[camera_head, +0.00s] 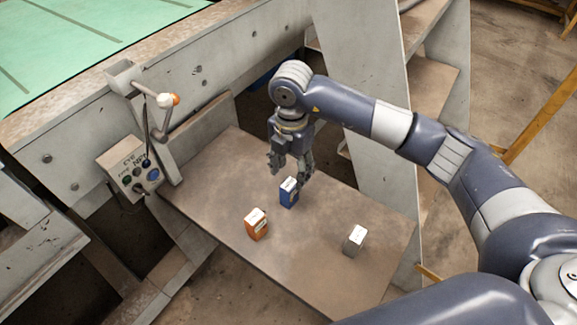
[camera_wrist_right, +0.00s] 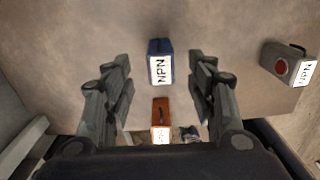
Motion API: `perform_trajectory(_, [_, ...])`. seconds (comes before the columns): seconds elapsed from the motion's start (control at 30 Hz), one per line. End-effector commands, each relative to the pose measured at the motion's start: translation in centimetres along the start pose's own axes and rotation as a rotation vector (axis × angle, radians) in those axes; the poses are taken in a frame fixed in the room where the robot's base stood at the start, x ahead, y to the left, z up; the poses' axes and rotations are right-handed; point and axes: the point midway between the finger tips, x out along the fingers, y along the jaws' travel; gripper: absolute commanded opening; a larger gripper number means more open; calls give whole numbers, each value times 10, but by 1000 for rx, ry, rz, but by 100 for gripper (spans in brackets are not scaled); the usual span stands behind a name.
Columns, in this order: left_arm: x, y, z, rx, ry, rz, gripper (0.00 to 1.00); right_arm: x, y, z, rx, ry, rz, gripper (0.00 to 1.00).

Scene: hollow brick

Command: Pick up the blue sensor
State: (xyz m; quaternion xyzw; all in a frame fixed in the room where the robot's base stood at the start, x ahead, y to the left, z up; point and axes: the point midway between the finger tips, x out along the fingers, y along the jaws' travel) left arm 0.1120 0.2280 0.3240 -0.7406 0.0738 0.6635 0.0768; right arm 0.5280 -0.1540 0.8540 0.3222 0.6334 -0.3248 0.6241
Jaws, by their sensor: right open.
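The blue sensor (camera_head: 288,193) is a small upright block with a white label. It stands on a brown board (camera_head: 330,285). In the right wrist view the blue sensor (camera_wrist_right: 160,64) shows its label, marked NPN, ahead of and between the two fingers. My right gripper (camera_head: 290,178) is open, with its fingers pointing down close to the blue sensor. In the right wrist view the right gripper (camera_wrist_right: 160,90) has its fingers wide apart with nothing held. My left gripper is in neither view.
An orange sensor (camera_head: 256,225) stands to the left of the blue one and nearer the camera. A grey sensor (camera_head: 354,241) stands to the right. A control box (camera_head: 133,172) with a lever is at the left. A grey upright panel (camera_head: 365,100) rises behind the board.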

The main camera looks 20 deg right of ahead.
Motion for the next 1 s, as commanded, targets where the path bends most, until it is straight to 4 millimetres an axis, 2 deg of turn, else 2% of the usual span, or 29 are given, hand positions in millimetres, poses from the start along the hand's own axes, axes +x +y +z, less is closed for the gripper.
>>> perform_trajectory(0.1, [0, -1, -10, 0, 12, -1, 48, 7, 0, -1, -2, 1, -2, 52])
perform_trajectory(0.17, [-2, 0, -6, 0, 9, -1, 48, 16, -1, -1, -1, 1, -4, 52])
perform_trajectory(0.4, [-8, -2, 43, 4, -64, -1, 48, 50, 0, -1, -1, 2, -1, 52])
perform_trajectory(0.5, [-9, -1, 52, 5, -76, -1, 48, 56, 0, -1, -2, 1, 0, 52])
perform_trajectory(0.63, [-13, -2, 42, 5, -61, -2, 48, 70, 0, -3, -1, 2, -4, 52])
perform_trajectory(0.83, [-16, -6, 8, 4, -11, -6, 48, 99, 2, -4, -1, 2, -1, 52])
perform_trajectory(1.0, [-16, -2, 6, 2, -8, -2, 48, 108, 2, -4, -2, 0, 0, 52])
